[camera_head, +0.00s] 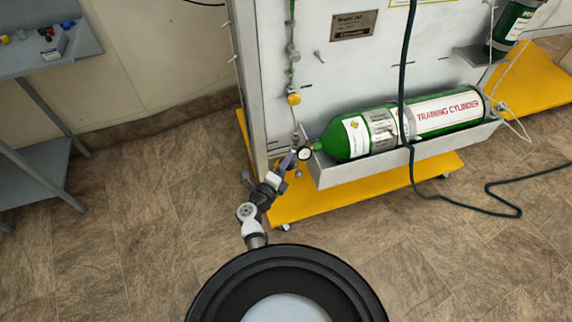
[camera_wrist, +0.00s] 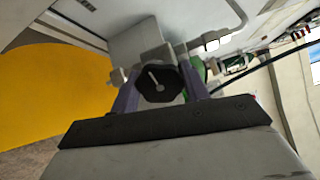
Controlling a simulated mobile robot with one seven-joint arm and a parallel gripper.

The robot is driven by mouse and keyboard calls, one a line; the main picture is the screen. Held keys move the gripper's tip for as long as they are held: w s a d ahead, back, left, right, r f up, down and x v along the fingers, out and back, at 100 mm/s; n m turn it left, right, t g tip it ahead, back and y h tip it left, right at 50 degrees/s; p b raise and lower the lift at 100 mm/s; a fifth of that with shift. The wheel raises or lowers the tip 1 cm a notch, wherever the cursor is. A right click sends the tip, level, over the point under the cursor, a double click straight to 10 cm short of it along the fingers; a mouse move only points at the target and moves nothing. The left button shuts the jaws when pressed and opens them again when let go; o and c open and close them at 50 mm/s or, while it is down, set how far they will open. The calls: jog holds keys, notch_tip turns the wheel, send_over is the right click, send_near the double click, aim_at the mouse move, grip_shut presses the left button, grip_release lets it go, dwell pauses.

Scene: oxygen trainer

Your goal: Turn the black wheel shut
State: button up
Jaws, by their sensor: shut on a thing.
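The black wheel (camera_wrist: 158,84) shows in the wrist view as a dark, many-sided knob with a pale pointer line on its face. My gripper (camera_wrist: 160,95) has its two purple-grey fingers on either side of the wheel and is shut on it. In the head view my gripper (camera_head: 289,160) is at the left end of the green training cylinder (camera_head: 440,112), beside a small round gauge (camera_head: 305,153). The wheel itself is hidden or too small to tell in the head view.
The cylinder lies in a grey tray (camera_head: 365,170) on a panel stand with a yellow base (camera_head: 300,205). A dark hose (camera_head: 409,90) hangs in front of the cylinder and runs along the floor. A grey shelf table (camera_head: 45,62) stands left. Floor between is clear.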

dwell(0.4)
jog(key=o, duration=1)
jog(key=shift+s, duration=0.1)
